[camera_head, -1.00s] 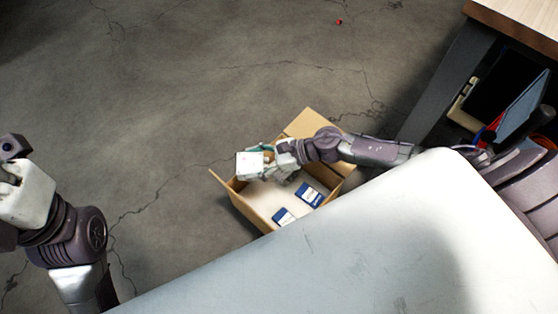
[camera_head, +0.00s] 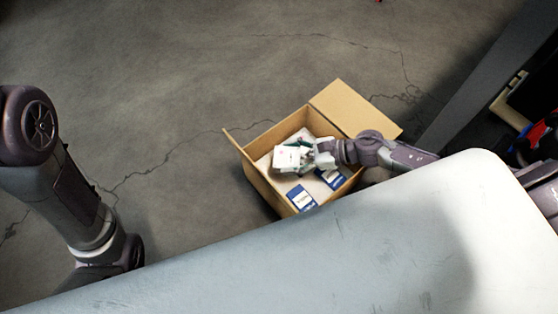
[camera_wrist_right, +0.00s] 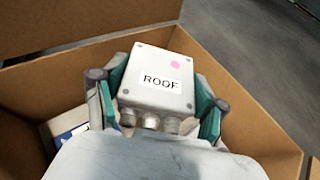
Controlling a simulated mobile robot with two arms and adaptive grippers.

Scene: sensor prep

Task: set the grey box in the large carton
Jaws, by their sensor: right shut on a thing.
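The grey box (camera_wrist_right: 157,78) carries a label reading ROOF and a pink dot, with round connectors on its near side. My right gripper (camera_wrist_right: 153,100) is shut on it, one finger on each side. In the head view the grey box (camera_head: 287,159) is over the inside of the large carton (camera_head: 262,187), in the right gripper (camera_head: 303,155). The carton stands open on the floor with its flaps out. Whether the box touches the carton's bottom, I cannot tell. In the head view my left arm is at the left edge; its gripper is out of view.
Two blue-and-white packets, one nearer (camera_head: 301,198) and one farther right (camera_head: 331,178), lie in the carton. A pale tabletop (camera_head: 300,250) fills the front. A dark table leg (camera_head: 480,85) stands at the right. The floor behind and left of the carton is clear.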

